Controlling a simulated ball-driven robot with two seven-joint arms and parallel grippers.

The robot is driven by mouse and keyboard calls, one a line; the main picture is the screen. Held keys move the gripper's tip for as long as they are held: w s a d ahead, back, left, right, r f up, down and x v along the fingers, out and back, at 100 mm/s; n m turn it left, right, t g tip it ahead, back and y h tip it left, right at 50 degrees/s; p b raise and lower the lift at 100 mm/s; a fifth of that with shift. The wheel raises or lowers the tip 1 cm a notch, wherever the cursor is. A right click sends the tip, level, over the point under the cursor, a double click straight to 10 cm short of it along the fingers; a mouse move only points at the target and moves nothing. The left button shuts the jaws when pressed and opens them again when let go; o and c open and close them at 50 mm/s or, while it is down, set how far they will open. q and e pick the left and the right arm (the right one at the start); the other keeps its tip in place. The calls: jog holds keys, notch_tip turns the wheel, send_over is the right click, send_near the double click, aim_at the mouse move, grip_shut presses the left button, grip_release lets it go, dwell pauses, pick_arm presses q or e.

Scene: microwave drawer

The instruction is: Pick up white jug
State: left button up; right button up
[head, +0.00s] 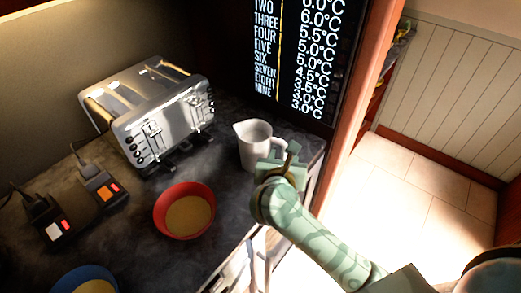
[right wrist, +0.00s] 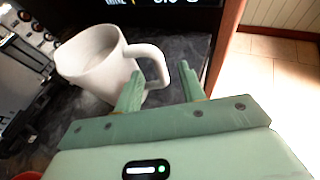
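The white jug (head: 254,143) stands upright on the dark counter, to the right of the toaster in the head view. In the right wrist view the jug (right wrist: 95,66) is at the left, with its handle (right wrist: 152,62) pointing right toward my fingers. My right gripper (head: 281,158) is at the jug's handle side. In the right wrist view its two fingers (right wrist: 160,90) are apart, one on each side of the lower end of the handle, with a clear gap between them. Whether either finger touches the handle cannot be told. My left gripper is not in view.
A silver toaster (head: 150,108) stands left of the jug. A red bowl (head: 184,210) and a blue bowl (head: 85,279) are on the counter (head: 128,225). Two plugs sit in sockets at the left. A dark temperature display (head: 302,60) rises behind the jug.

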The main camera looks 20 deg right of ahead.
aim_at(284, 149)
jog(key=x, duration=0.4)
jog(key=shift+w+d, duration=0.15)
jog(key=shift+w, duration=0.2)
jog(key=shift+r, duration=0.1)
grip_shut()
